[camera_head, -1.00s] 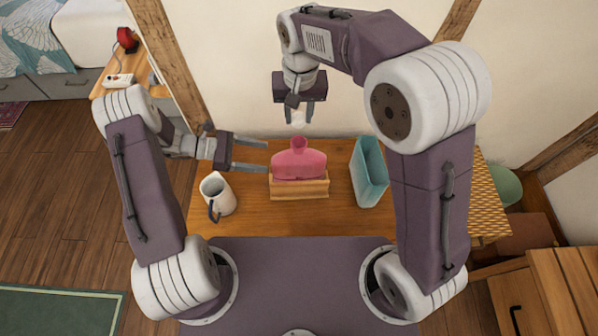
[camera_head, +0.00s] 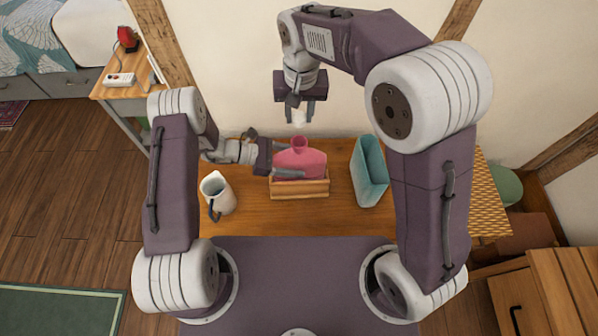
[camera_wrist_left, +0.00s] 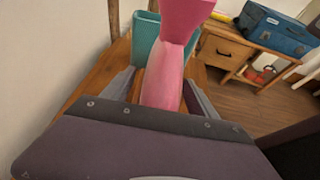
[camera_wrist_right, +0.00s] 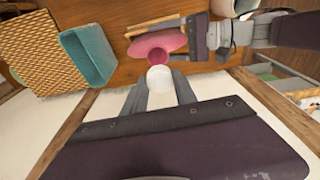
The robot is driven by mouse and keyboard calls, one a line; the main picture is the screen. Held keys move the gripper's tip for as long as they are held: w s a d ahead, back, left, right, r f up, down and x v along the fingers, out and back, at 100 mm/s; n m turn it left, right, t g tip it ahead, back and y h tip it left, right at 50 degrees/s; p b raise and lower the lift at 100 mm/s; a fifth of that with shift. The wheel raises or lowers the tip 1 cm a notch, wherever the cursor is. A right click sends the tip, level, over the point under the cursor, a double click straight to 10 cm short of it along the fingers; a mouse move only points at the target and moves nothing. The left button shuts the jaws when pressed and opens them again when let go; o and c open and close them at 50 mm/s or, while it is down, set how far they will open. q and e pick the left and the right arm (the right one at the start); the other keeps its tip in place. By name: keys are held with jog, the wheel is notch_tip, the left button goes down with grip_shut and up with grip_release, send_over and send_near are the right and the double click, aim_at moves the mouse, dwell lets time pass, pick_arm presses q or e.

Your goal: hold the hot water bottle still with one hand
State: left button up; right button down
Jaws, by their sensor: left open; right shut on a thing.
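The pink hot water bottle (camera_head: 312,160) stands upright in a small wooden holder (camera_head: 300,188) on the table, its neck and mouth facing up. My left gripper (camera_head: 301,162) is open and reaches in from the left. In the left wrist view its two fingers (camera_wrist_left: 158,90) lie on either side of the bottle body (camera_wrist_left: 163,78); I cannot tell whether they touch it. My right gripper (camera_head: 299,118) is above and behind the bottle, shut on a small white round thing (camera_wrist_right: 160,79). That thing is apart from the bottle's mouth (camera_wrist_right: 152,53).
A white jug (camera_head: 217,196) with a dark handle stands left of the holder on the table. A teal open container (camera_head: 369,172) stands to its right, and a woven mat (camera_head: 483,200) lies at the table's right end. The wall is close behind.

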aim_at(299, 127)
pick_arm(q)
grip_shut()
pick_arm(e)
jog(key=shift+f, duration=2.5)
jog(key=shift+f, duration=0.1)
jog(key=shift+f, duration=0.8)
jog(key=shift+f, duration=0.55)
